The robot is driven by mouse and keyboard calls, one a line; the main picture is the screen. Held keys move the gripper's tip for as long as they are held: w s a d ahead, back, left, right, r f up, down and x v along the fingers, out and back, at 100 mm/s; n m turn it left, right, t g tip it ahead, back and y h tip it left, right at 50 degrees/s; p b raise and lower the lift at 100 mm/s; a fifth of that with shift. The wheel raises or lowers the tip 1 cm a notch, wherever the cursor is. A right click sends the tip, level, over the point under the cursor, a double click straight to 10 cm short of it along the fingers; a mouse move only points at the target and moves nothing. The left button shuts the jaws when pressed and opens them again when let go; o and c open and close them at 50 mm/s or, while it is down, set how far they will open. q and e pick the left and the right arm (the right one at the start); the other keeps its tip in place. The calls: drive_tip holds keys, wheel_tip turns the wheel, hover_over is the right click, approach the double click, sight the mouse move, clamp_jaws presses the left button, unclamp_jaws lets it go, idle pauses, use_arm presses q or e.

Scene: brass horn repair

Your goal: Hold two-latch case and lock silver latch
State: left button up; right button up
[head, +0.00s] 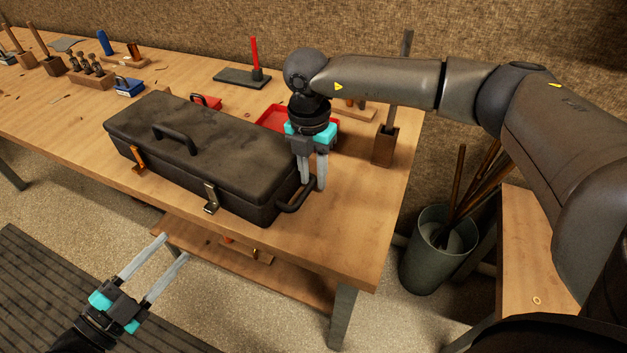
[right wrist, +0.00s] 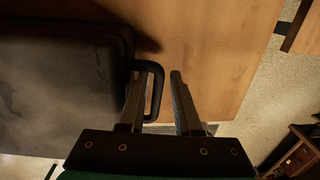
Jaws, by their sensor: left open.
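The dark two-latch case (head: 200,150) lies with its lid down on the bench. Its silver latch (head: 211,198) is on the front face toward the right; whether it is fastened is too small to tell. A brass-orange latch (head: 138,159) is further left. My right gripper (head: 315,186) points down at the case's right end, by the side handle (head: 297,197). In the right wrist view the handle (right wrist: 158,92) lies between my right fingers (right wrist: 158,80), with a gap to the right finger. My left gripper (head: 174,247) is open and empty, in front of and below the bench edge, apart from the case.
The wooden bench (head: 350,220) has a bare strip right of the case. A red tray (head: 272,118), a wooden block holding a dark upright tool (head: 385,146) and small padlocks (head: 128,86) stand behind. A bin (head: 437,250) stands right of the bench. A lower shelf (head: 220,259) sits under the front.

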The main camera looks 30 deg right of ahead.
drive_tip(key=shift+f, duration=1.2)
drive_tip(key=shift+c, duration=0.4)
clamp_jaws()
